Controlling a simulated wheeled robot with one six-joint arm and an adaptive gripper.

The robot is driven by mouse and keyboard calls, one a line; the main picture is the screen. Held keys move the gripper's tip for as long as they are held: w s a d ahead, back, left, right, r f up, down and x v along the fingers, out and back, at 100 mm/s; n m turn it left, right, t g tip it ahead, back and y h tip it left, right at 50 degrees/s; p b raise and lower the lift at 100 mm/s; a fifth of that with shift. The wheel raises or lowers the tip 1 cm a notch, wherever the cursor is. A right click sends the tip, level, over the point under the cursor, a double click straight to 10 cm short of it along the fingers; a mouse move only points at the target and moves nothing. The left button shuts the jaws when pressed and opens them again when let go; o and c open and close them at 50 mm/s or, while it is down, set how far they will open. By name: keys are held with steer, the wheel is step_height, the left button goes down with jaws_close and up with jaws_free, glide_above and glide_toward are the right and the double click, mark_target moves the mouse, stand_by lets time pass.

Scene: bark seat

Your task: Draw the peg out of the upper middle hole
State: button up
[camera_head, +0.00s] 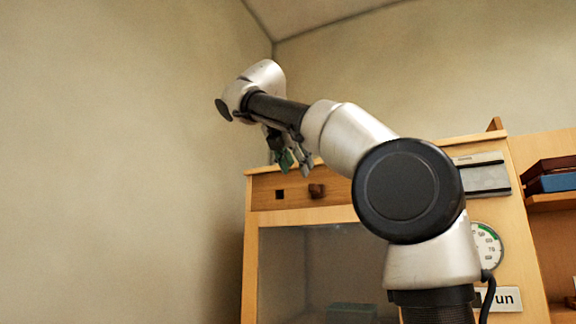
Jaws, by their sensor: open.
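A dark wooden panel (298,202) is set across the top of a light wood cabinet. A brown peg (317,190) sticks out of it, right of an empty square hole (280,195). The right part of the panel is hidden behind my arm, so I cannot see whether more holes are there.
Below the panel is a glazed cabinet front (305,265). A round dial (487,247) and a grey plate (482,173) are at right, partly behind my arm. A blue box (556,183) lies on a shelf at far right. A plain wall (110,150) fills the left.

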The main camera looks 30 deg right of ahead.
mark_target(314, 192)
steer(key=shift+w+d+f+n+g, duration=0.1)
steer(key=shift+w+d+f+n, duration=0.6)
steer(key=shift+d, duration=0.7)
steer(key=shift+w+d+f+n+g, duration=0.1)
steer(key=shift+w+d+f+n, duration=0.25)
steer(key=shift+w+d+f, duration=0.85)
steer(key=shift+w+d+f+n+g, duration=0.1)
steer(key=shift+w+d+f+n, duration=0.4)
steer(key=shift+d, duration=1.15)
steer(key=shift+s+f, duration=0.15)
steer(key=c, duration=0.9)
steer(key=s+a, duration=0.6)
steer(key=a, duration=0.2)
steer(key=shift+s, duration=0.15)
steer(key=shift+s+a, duration=0.1)
steer(key=shift+a, duration=0.1)
